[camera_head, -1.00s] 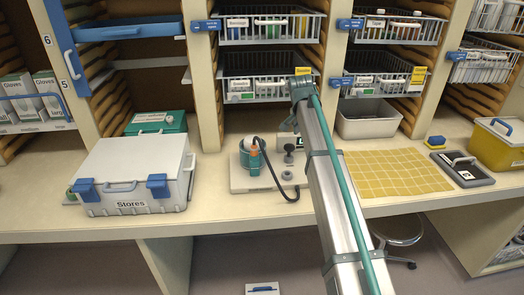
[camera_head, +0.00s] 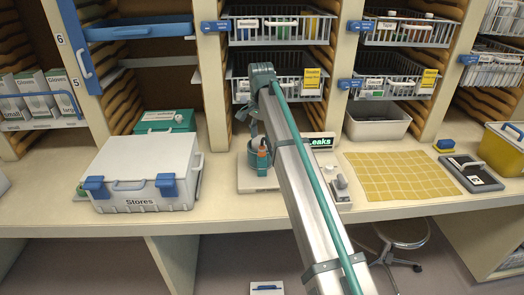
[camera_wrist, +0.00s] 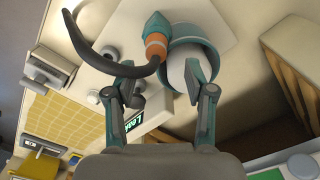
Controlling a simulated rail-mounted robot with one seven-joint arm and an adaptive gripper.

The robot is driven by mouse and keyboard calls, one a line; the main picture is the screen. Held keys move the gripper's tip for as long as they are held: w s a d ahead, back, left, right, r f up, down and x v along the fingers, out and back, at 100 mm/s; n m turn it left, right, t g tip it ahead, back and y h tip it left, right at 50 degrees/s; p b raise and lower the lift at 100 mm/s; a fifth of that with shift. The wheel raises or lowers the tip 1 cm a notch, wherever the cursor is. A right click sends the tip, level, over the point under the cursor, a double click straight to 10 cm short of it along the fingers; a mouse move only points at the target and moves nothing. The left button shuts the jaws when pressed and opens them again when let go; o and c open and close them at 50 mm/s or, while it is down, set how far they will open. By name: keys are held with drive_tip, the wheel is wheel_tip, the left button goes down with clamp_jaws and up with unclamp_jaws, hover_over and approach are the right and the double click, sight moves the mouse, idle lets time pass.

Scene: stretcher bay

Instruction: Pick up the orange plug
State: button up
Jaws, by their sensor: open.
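The orange plug (camera_wrist: 155,44) is in the upper middle of the wrist view, with a teal end and a dark cable (camera_wrist: 96,52) curving away from it. It is beside a teal-rimmed round holder (camera_wrist: 197,45) on a pale base; I cannot tell whether it touches the holder. In the head view the orange plug (camera_head: 262,160) shows small, left of my arm. My gripper (camera_wrist: 165,78) is open and empty; its two teal fingers point toward the plug and holder, with the plug ahead of the gap.
A white Stores case (camera_head: 140,170) stands on the left of the counter. A yellow gridded mat (camera_head: 398,176), a grey bin (camera_head: 376,121) and a black tray (camera_head: 468,173) lie to the right. Wire baskets (camera_head: 275,85) hang above the counter's back.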

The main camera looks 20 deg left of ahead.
sight(262, 146)
drive_tip(key=f, duration=0.1)
drive_tip(key=f+p, duration=0.2)
drive_tip(key=shift+s+d+f, duration=0.15)
drive_tip(key=shift+d+f, duration=0.15)
drive_tip(key=shift+f, duration=0.75)
clamp_jaws()
